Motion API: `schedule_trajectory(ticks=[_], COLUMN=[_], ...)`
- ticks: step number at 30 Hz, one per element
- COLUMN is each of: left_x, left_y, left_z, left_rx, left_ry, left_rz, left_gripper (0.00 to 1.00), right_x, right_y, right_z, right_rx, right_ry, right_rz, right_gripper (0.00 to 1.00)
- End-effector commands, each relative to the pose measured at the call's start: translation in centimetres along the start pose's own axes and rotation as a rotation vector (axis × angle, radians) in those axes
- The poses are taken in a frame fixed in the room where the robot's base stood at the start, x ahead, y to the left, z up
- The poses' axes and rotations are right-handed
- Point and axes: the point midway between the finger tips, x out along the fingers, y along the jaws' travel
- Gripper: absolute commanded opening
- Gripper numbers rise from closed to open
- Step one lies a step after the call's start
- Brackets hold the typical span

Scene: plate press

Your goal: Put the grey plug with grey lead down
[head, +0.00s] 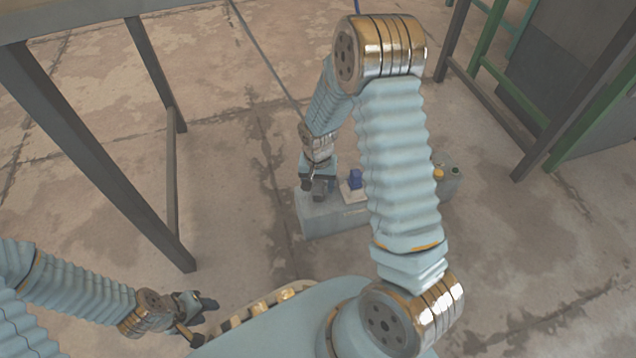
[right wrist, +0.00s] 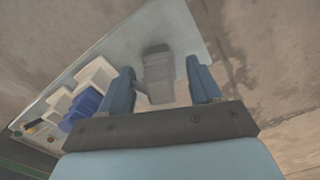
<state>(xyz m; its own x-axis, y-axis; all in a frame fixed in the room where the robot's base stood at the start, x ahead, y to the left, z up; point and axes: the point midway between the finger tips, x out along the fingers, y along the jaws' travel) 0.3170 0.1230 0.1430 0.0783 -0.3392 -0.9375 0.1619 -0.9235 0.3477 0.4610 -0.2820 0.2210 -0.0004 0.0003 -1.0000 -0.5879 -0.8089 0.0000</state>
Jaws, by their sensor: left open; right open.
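The grey plug (right wrist: 158,68) shows in the right wrist view at the pale grey top of a low box (right wrist: 192,38). My right gripper (right wrist: 162,88) is open, with one finger on each side of the plug and a gap to both. In the head view the right gripper (head: 314,186) is low over the left end of the box (head: 325,222). A grey lead (head: 265,55) runs down from the top edge towards my right wrist; its lower end is hidden. My left gripper (head: 198,307) is open and empty at the lower left, away from the box.
A blue plug (head: 355,179) stands on a white block beside the right gripper; it also shows in the wrist view (right wrist: 84,106), near more white blocks (right wrist: 95,73). A dark-legged table (head: 90,150) stands left. Green framing (head: 490,45) stands right.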

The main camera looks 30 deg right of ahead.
Motion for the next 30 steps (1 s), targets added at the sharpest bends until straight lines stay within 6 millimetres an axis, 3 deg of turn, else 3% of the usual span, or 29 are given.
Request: schedule_trajectory(ticks=[7, 18, 24, 26, 29, 30], left_x=[-0.6, -2.6, -3.0, -3.1, -3.0, -3.0], left_y=[0.2, 1.0, 1.2, 1.2, 1.2, 1.2], left_z=[0.0, 0.1, 0.1, 0.1, 0.1, 0.1], left_rx=[0.0, 0.001, 0.002, 0.002, 0.002, 0.002], left_ry=[-0.001, -0.007, -0.009, -0.009, -0.009, -0.009], left_rz=[0.0, 0.001, 0.001, 0.001, 0.001, 0.001], left_gripper=[0.43, 0.43, 0.43, 0.43, 0.43, 0.43], right_x=[-1.3, -9.5, -11.9, -11.3, -7.3, -4.9], right_y=[0.0, -0.1, 0.0, -0.2, -1.4, -2.1], right_z=[-0.1, -0.1, 0.0, 0.5, 3.4, 5.4], right_rx=[0.0, 0.001, -0.001, -0.018, -0.11, -0.164], right_ry=[0.002, 0.003, 0.0, -0.008, -0.043, -0.06], right_rz=[-0.002, -0.003, -0.001, -0.008, -0.056, -0.091], right_gripper=[0.63, 0.63, 0.63, 0.63, 0.63, 0.63])
